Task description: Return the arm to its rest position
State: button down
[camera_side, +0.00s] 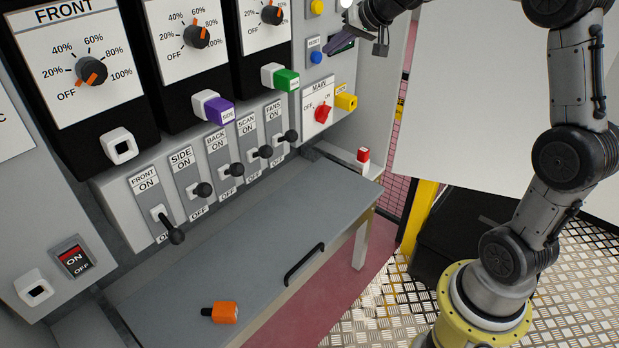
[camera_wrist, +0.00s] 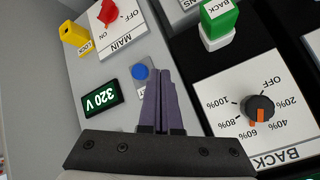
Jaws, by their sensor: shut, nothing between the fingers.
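My gripper (camera_side: 337,43) shows at the top of the side view, close to the control panel by the blue reset button (camera_side: 316,57). Its purple fingers partly cover a small dark display. In the wrist view my gripper (camera_wrist: 162,92) has its two fingers pressed together with nothing between them. I cannot tell whether the fingertips touch the panel. My arm reaches in from the right, raised above the desk.
The panel has dials, a row of lever switches and a red main switch (camera_side: 322,113). A white board (camera_side: 470,95) stands behind my arm.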

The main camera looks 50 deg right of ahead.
jog(key=s+a+r+n+y, duration=0.1)
jog(key=s+a+r+n, duration=0.15)
jog(key=s+a, duration=0.6)
jog(key=s+a+r+n+y, duration=0.1)
jog(key=s+a+r+n, duration=0.15)
jog(key=s+a, duration=0.55)
jog(key=s+f+n+g, duration=0.1)
jog(key=s+f+g, duration=0.1)
jog(key=s+f, duration=0.4)
jog(key=s+a+f+n+g+h, duration=0.1)
jog(key=s+f+g, duration=0.1)
jog(key=s+f, duration=0.5)
jog(key=s, duration=0.4)
jog(key=shift+s+h, duration=0.3)
